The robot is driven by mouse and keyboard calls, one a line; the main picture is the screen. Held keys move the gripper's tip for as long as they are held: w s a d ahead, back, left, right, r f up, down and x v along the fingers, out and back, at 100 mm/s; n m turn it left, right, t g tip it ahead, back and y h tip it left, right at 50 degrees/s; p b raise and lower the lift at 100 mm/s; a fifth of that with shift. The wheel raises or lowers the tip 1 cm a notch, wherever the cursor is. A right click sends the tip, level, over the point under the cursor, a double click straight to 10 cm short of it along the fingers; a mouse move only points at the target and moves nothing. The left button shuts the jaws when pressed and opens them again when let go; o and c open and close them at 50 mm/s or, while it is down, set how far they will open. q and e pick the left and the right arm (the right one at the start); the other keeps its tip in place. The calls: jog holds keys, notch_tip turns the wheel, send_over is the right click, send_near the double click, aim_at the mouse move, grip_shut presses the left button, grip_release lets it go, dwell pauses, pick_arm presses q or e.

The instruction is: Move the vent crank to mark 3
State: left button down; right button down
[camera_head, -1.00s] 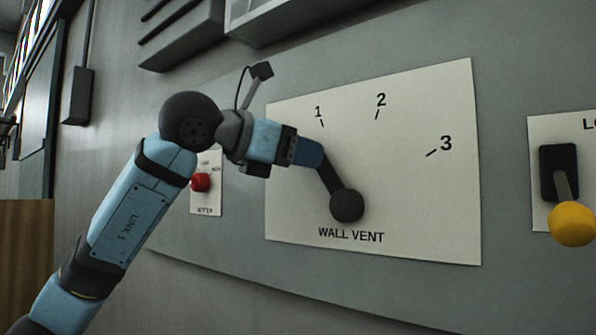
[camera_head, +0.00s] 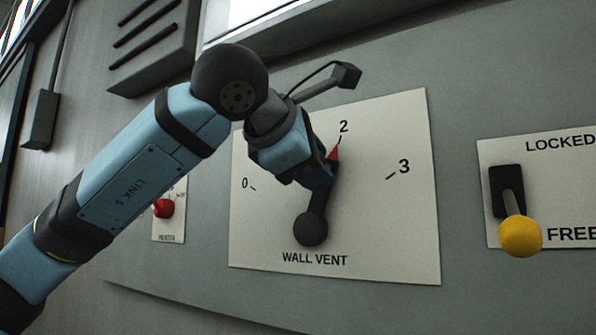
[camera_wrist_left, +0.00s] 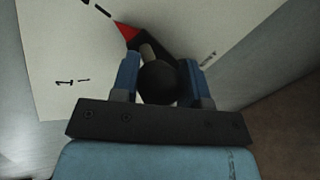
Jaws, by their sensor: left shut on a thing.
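The vent crank (camera_head: 313,228) is a dark arm on a round hub at the bottom of the WALL VENT plate (camera_head: 400,235). Its red pointer tip (camera_head: 333,154) lies at or very close to the mark 2 line. Mark 3 (camera_head: 403,167) is clear on the right, and mark 1 is hidden behind my arm in the head view. My left gripper (camera_head: 320,185) is shut on the crank's handle. In the left wrist view, the dark round knob (camera_wrist_left: 158,84) sits between the blue fingers, with the red tip beyond it. My right gripper is out of view.
A panel with a yellow-knobbed lever (camera_head: 520,236), labelled LOCKED and FREE, is to the right. A small red knob (camera_head: 163,208) is on a plate left of the vent, close to my arm. The plate between marks 2 and 3 is clear.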

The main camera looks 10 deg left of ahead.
pick_arm(q)
jog(key=d+f+m+y+b, duration=0.1)
jog(key=s+d+f+m+t+y+b, duration=0.1)
jog(key=d+f+m+b, duration=0.1)
jog(key=d+f+m+y+b, duration=0.1)
jog(key=m, duration=0.1)
jog(key=shift+s+d+f, duration=0.25)
jog(key=shift+s+d, duration=0.05)
jog(key=shift+s, duration=0.05)
jog(key=shift+m, duration=0.3)
dwell(0.3)
jog(key=c, duration=0.6)
grip_release()
